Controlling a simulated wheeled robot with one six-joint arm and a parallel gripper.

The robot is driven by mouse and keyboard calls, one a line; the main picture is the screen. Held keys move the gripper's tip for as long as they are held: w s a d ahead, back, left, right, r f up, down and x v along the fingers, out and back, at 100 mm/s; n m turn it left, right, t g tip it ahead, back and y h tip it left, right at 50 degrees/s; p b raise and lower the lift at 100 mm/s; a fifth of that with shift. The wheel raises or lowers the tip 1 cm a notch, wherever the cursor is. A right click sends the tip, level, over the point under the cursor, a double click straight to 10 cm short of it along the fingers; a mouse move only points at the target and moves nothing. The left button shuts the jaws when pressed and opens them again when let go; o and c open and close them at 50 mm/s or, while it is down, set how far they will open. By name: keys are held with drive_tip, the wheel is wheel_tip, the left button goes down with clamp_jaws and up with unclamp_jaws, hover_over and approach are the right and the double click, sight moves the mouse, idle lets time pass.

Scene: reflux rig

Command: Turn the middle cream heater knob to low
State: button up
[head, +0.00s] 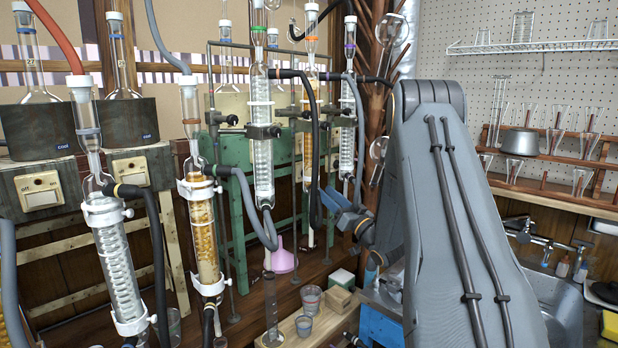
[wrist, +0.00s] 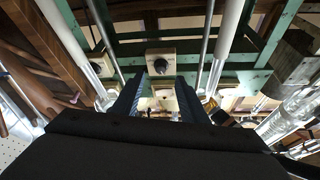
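In the wrist view a cream heater box (wrist: 182,63) with a round dark knob (wrist: 160,66) is fixed on a green frame. My gripper (wrist: 158,84) is open, its two dark blue fingers apart and pointing toward the box. The knob shows between and beyond the fingertips, with no visible contact. The knob's setting is too small to read. In the head view my gripper (head: 343,208) shows as blue parts beside the glass columns, and my arm hides much of the area behind it.
Glass condensers (head: 262,140) and black hoses (head: 315,165) stand close to my gripper. More cream boxes (head: 40,190) are at the left. In the wrist view pale tubes (wrist: 228,30) and rods flank the knob.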

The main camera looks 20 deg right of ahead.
drive_tip(key=p+x, duration=0.1)
drive_tip(key=x, duration=0.6)
drive_tip(key=shift+w+a+r+p, duration=0.15)
drive_tip(key=shift+w+r+p, duration=0.1)
drive_tip(key=shift+r+p, duration=0.1)
clamp_jaws()
drive_tip(key=shift+w+d+n+g+y+b, duration=0.1)
drive_tip(key=shift+n+g+y+b, duration=0.1)
drive_tip(key=shift+n+y+b, duration=0.8)
drive_tip(key=shift+s+d+n+g+y+b, duration=0.1)
drive_tip(key=shift+n+g+y+b, duration=0.15)
drive_tip(key=shift+n+b, duration=0.8)
drive_tip(key=shift+w+d+n+g+y+b, duration=0.15)
drive_tip(key=shift+n+y+b, duration=0.4)
drive_tip(key=shift+n, duration=1)
unclamp_jaws()
